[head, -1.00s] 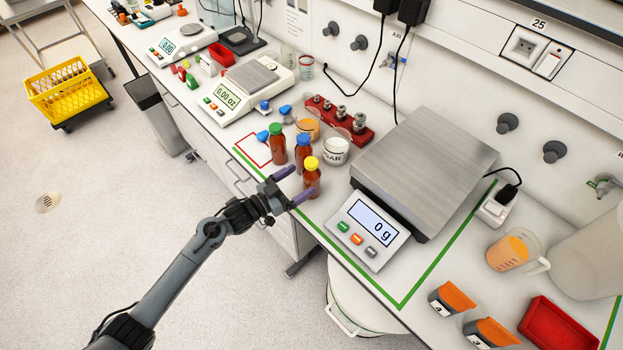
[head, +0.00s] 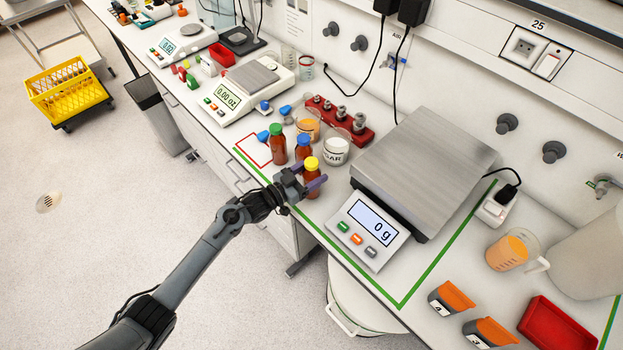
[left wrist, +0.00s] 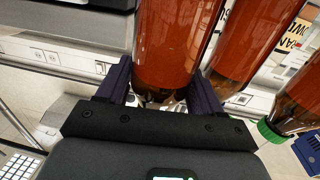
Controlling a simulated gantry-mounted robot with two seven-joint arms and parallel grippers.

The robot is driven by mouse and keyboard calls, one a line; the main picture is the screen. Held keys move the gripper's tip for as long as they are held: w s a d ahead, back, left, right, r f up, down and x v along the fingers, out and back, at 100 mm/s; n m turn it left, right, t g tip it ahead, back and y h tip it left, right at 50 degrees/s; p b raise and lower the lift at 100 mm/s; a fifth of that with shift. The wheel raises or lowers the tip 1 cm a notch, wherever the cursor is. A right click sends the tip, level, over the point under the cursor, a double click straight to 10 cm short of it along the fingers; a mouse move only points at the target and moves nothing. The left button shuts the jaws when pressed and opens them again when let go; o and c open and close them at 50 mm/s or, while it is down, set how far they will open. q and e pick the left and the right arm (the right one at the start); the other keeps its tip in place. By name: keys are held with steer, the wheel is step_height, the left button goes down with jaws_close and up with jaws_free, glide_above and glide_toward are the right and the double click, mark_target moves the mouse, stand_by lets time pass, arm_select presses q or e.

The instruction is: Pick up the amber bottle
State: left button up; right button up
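Three amber bottles stand upright in a row on the bench: one with a yellow cap (head: 311,164), one with a blue cap (head: 303,147) and one with a green cap (head: 278,150). My left gripper (head: 308,178) is at the yellow-capped bottle, with one purple finger on either side of its body. In the left wrist view the nearest amber bottle (left wrist: 172,45) stands between the two fingers (left wrist: 162,85), with a small gap visible at the left finger. The fingers look open around it. The other two bottles stand behind it in that view. My right gripper is not in view.
A large scale (head: 425,165) reading 0 g stands to the right. A beaker of white powder (head: 336,150), a beaker of orange powder (head: 307,125) and a red weight block (head: 350,125) stand close behind the bottles. A red outline (head: 245,155) marks free bench at left.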

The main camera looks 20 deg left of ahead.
arm_select(q)
steer(key=c, duration=0.7)
steer(key=shift+r, duration=0.15)
